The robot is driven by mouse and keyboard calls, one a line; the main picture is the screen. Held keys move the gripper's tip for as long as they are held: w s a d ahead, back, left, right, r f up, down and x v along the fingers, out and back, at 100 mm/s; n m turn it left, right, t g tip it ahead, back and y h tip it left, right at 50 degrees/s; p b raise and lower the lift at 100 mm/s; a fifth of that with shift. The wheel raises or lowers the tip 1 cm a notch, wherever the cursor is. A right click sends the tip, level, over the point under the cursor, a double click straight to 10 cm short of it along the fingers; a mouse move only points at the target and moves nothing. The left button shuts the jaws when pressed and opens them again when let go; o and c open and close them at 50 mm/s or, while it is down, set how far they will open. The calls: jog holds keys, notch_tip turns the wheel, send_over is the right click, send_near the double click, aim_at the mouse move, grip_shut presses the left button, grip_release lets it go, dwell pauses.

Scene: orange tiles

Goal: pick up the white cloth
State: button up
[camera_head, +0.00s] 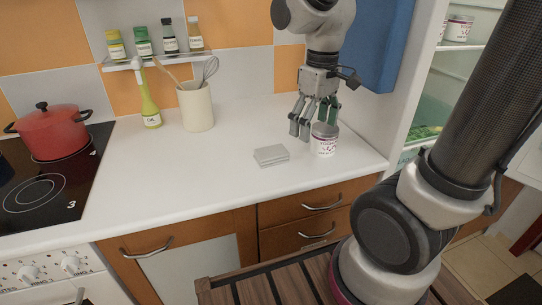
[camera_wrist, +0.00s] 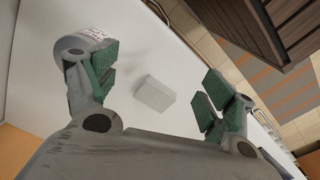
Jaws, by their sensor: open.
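The white cloth (camera_head: 271,155) is a small, flat folded block lying on the white counter. It also shows in the wrist view (camera_wrist: 155,93), in the gap between my fingers but farther off. My gripper (camera_head: 313,128) hangs above the counter, behind and to the right of the cloth, pointing down. In the wrist view my gripper (camera_wrist: 155,95) has its two green-padded fingers spread wide with nothing between them. The cloth is apart from both fingers.
A white labelled can (camera_head: 323,140) stands right of the cloth, close to my gripper; in the wrist view it (camera_wrist: 84,44) is by the left finger. A utensil crock (camera_head: 196,107), oil bottle (camera_head: 151,108) and red pot (camera_head: 53,132) stand left.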

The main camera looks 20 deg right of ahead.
aim_at(271, 151)
jog(key=w+a+f+n, duration=0.1)
jog(key=w+a+n, duration=0.1)
jog(key=w+a+f+n, duration=0.1)
jog(key=w+f+n, duration=0.1)
jog(key=w+a+f+n+g, duration=0.1)
jog(key=w+a+f+n, duration=0.1)
jog(key=w+n, duration=0.1)
jog(key=shift+a, duration=0.35)
jog(key=w+n, duration=0.1)
jog(key=w+a+n, duration=0.1)
jog(key=n, duration=0.1)
jog(key=shift+w+r+t, duration=0.2)
jog(key=shift+w+t, duration=0.1)
jog(key=shift+w, duration=0.05)
jog(key=shift+w+a+r+n, duration=0.1)
jog(key=shift+w+r+n, duration=0.15)
jog(key=shift+n, duration=0.75)
jog(key=shift+w+n, duration=0.1)
jog(key=shift+n, duration=0.3)
jog(key=shift+f+n, duration=0.2)
jog(key=shift+n, duration=0.1)
jog(key=f, duration=0.7)
jog(key=shift+s+a+f, duration=0.15)
jog(key=shift+s+f, duration=0.15)
jog(key=c, duration=1.2)
